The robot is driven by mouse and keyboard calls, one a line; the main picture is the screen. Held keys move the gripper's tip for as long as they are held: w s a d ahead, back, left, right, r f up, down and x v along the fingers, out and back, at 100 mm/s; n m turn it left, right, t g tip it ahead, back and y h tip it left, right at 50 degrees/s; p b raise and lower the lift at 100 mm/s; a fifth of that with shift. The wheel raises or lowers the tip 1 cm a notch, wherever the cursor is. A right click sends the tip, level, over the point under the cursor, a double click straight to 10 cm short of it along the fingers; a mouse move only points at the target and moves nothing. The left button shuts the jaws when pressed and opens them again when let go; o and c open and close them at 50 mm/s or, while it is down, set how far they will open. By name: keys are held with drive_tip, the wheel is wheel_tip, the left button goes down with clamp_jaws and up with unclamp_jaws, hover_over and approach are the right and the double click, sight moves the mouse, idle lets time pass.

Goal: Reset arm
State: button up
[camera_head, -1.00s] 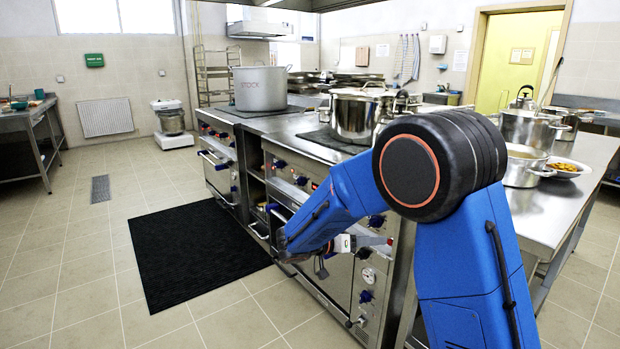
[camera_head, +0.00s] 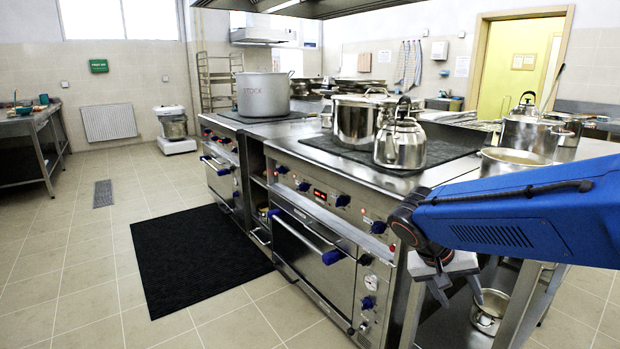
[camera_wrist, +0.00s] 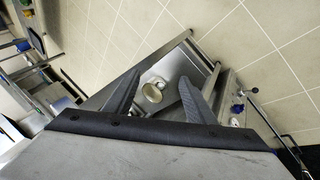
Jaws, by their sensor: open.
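My gripper (camera_head: 458,284) hangs at the right in the head view, in front of the steel counter's end and beside the near range. Its fingers point down and stand apart with nothing between them. In the wrist view the two dark fingers (camera_wrist: 160,98) are also spread and empty. Beyond them a small pot (camera_wrist: 153,91) on a lower shelf shows, clear of the fingers. My blue arm reaches in from the right edge of the head view and hides part of the counter.
The range (camera_head: 310,215) with a kettle (camera_head: 400,143) and a steel pot (camera_head: 355,122) on top is close to my gripper. A pot (camera_head: 490,312) sits on the shelf below. A large stockpot (camera_head: 262,95) stands farther back. Floor around the black mat (camera_head: 195,258) is clear.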

drive_tip(key=s+a+n+t+y, duration=0.1)
drive_tip(key=s+a+n+y, duration=0.1)
drive_tip(key=s, duration=0.5)
drive_tip(key=s+a+n+t+y, duration=0.2)
drive_tip(key=s+y, duration=0.2)
drive_tip(key=s, duration=0.4)
drive_tip(key=shift+s+f+t, duration=0.15)
drive_tip(key=shift+f+t, duration=0.1)
drive_tip(key=shift+t, duration=0.05)
